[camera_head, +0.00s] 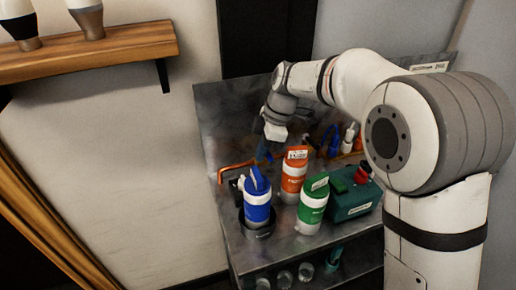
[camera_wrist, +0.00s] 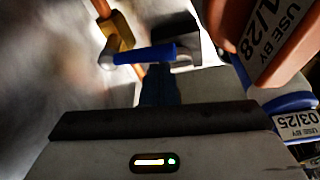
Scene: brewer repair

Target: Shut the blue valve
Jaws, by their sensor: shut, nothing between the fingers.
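The blue valve shows in the wrist view as a blue lever handle (camera_wrist: 150,53) lying crosswise near a copper pipe and a brass-coloured fitting. My gripper (camera_wrist: 158,72) is shut and empty, its dark blue fingers just short of the handle in that picture. I cannot tell whether they touch it. In the head view my gripper (camera_head: 264,152) points down behind the bottles, near the bent copper pipe (camera_head: 236,165). The valve cannot be made out clearly there.
A blue-and-white bottle (camera_head: 257,205), an orange one (camera_head: 293,178) and a green one (camera_head: 312,208) stand on the metal bench in front of my gripper. A green box (camera_head: 350,203) stands right of them. In the wrist view an orange container (camera_wrist: 268,35) is close on the right.

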